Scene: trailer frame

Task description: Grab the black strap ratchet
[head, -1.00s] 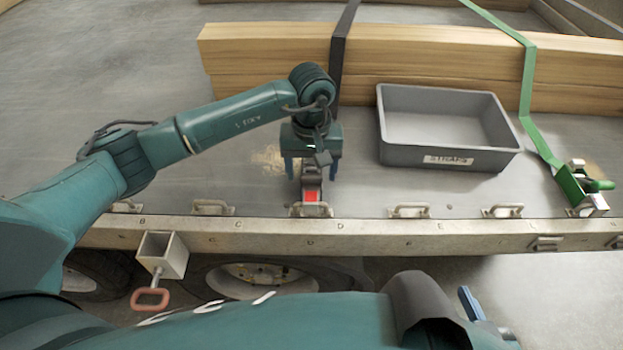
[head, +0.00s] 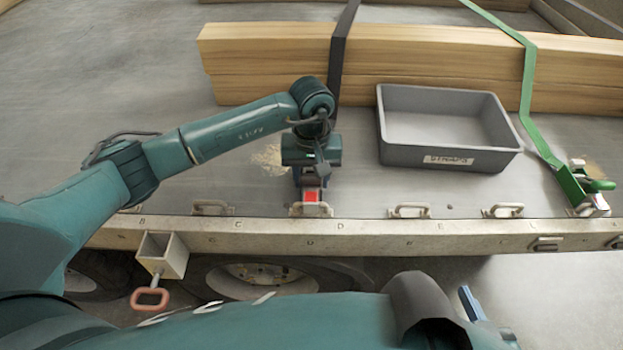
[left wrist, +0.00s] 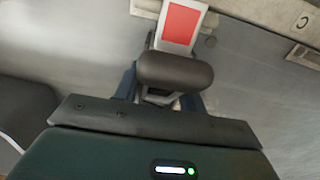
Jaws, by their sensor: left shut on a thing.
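The black strap ratchet (head: 311,196), with a red patch at its near end, sits at the trailer's edge rail. In the left wrist view its dark rounded handle (left wrist: 175,71) and red patch show. My left gripper (head: 311,183) points down over the ratchet and is shut on it, with a blue finger on each side. The black strap (head: 341,50) runs over the timber; its lower part is hidden behind my arm. Only a blue finger of my right gripper (head: 470,303) shows at the lower right, away from the ratchet; its opening cannot be seen.
A grey tray (head: 450,158) with a label stands right of my left gripper. Timber beams (head: 260,60) lie behind. A green strap (head: 528,80) leads to a green ratchet (head: 580,187) at the right. Metal loops line the deck edge (head: 360,233).

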